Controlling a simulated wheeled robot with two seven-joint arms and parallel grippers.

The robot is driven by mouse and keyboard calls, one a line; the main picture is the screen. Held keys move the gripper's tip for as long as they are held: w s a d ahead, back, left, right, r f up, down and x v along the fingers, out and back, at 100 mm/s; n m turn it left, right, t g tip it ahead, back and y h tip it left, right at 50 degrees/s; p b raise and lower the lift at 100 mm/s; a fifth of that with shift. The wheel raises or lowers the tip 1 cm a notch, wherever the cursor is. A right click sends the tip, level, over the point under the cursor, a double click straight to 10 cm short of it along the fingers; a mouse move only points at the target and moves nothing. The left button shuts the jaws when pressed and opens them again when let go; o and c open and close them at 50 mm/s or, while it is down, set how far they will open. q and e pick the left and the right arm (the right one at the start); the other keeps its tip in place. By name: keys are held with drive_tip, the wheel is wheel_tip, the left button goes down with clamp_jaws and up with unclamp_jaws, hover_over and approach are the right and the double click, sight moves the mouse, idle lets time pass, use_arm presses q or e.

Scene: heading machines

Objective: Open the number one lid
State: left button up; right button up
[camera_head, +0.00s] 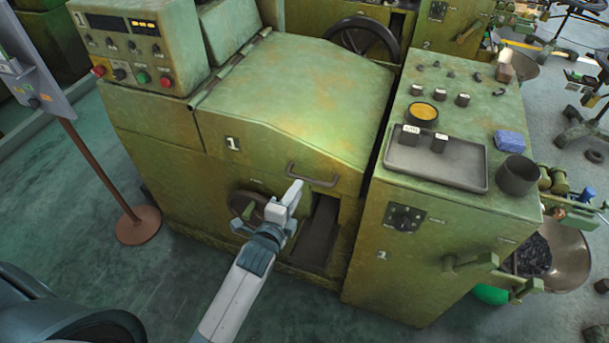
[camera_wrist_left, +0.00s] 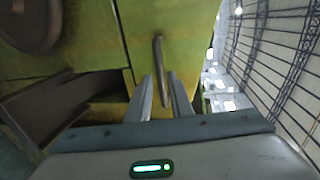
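The number one lid (camera_head: 300,85) is the wide green sloped cover of the front machine, marked "1", and it is down. Its dark bar handle (camera_head: 313,180) is on the lid's front face, near the lower right. The fingers are apart; contact with the handle cannot be told. My right gripper is not in view.
A control box (camera_head: 135,45) stands at the left of the lid. A cabinet with a grey tray (camera_head: 437,160) and a dark cup (camera_head: 517,175) stands at the right. A handwheel (camera_head: 248,205) and a dark opening (camera_head: 320,235) are below the lid. A post stand (camera_head: 138,225) is at the left.

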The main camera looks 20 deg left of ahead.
sight(304, 178)
use_arm(q)
drive_tip(key=p+x, duration=0.1)
drive_tip(key=x, duration=0.6)
drive_tip(key=shift+w+f, duration=0.1)
drive_tip(key=shift+w, duration=0.05)
clamp_jaws()
